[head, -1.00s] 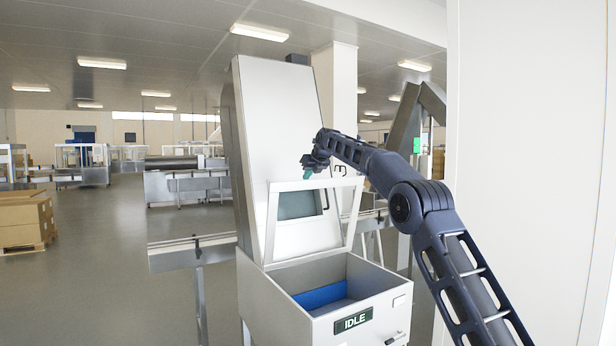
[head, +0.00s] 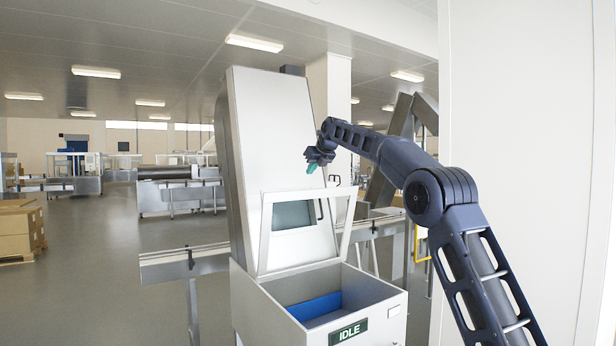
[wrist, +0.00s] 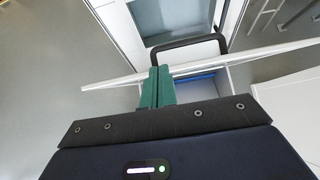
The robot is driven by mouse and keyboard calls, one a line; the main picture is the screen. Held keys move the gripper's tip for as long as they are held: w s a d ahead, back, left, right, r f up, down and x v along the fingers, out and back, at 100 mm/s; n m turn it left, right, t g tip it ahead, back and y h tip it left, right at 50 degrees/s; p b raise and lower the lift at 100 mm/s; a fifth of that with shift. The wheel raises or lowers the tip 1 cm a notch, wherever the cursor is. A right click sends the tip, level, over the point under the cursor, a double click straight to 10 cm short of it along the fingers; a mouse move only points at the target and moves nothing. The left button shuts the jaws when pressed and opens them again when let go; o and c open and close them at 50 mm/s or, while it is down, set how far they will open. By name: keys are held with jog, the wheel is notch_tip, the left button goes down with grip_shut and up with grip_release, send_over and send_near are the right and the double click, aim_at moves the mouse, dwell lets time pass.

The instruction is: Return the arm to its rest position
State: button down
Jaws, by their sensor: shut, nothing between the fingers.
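My gripper (head: 312,168) is raised in front of the tall white machine (head: 275,120), above its open bin and beside the upright framed lid. Its green fingers (wrist: 158,87) are together in the wrist view, with nothing between them. My dark arm reaches up from the lower right and bends at the elbow. In the wrist view a dark bar handle (wrist: 190,42) and the lid frame lie beyond the fingertips; I cannot tell the gap.
A pale wall (head: 520,120) stands close on the right. A conveyor (head: 185,262) runs at the left. Cartons (head: 18,232) sit at the far left; the grey floor between is clear.

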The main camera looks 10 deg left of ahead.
jog(key=s+d+f+n+h, duration=0.1)
jog(key=s+d+n, duration=0.4)
jog(key=d, duration=0.6)
jog(key=s+d+f+n+h, duration=0.1)
jog(key=s+d+f+n, duration=0.15)
jog(key=s+d, duration=0.65)
jog(key=s+d+f+n+h, duration=0.15)
jog(key=s+d+n, duration=0.3)
jog(key=d, duration=0.85)
jog(key=s+d+f+n+h, duration=0.1)
jog(key=s+d+f+n, duration=0.4)
jog(key=s+f, duration=0.3)
jog(key=s+d+f+n+g+h, duration=0.1)
jog(key=s+d+f+n, duration=0.4)
jog(key=s, duration=0.9)
jog(key=s+d+f+n+g+h, duration=0.1)
jog(key=s+d+f+n, duration=0.4)
jog(key=s+d+f, duration=0.4)
notch_tip(320, 180, down, 4)
jog(key=shift+s+d+f, duration=0.1)
jog(key=shift+s+d, duration=0.3)
jog(key=shift+s, duration=0.5)
